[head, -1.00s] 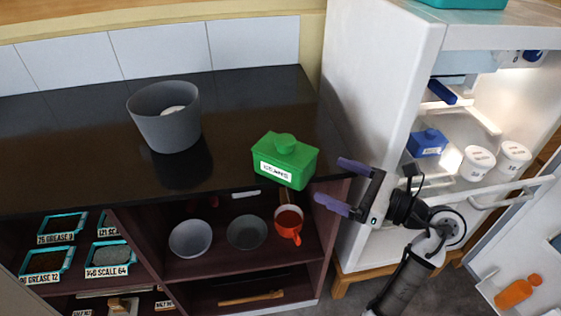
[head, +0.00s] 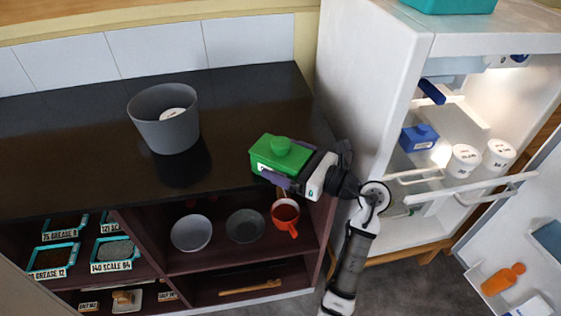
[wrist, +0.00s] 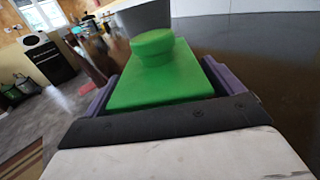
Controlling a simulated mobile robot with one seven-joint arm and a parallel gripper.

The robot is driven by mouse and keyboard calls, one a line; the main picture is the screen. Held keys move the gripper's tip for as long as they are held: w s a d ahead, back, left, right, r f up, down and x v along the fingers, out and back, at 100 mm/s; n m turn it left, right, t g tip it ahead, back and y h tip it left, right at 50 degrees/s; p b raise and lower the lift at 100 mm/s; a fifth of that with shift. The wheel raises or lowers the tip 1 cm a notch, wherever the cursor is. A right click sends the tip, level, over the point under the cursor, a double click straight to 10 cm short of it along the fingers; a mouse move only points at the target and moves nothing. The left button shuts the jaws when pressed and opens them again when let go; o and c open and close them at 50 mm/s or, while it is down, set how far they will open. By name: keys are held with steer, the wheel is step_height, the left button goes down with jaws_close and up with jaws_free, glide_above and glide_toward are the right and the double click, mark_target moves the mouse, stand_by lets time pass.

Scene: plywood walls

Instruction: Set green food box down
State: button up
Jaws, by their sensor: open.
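The green food box (head: 273,150), with a round knob on its lid and a white label on its front, sits on the dark countertop (head: 232,115) near the front right edge. My gripper (head: 283,165) is around it from the right, with its purple fingers apart. In the wrist view the green box (wrist: 160,82) lies between the two purple fingers, one on each side. Whether the fingers touch its sides cannot be told. The near part of the box is hidden by my gripper.
A grey bin (head: 165,120) with a white lidded tub inside stands left on the counter. The open fridge (head: 375,90) stands close on the right, holding a blue box (head: 418,138) and white tubs (head: 463,160). Bowls (head: 191,233) and an orange mug (head: 285,214) are on the shelf below.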

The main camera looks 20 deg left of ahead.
jaws_close()
stand_by(0.6)
steer(key=shift+r, duration=0.1)
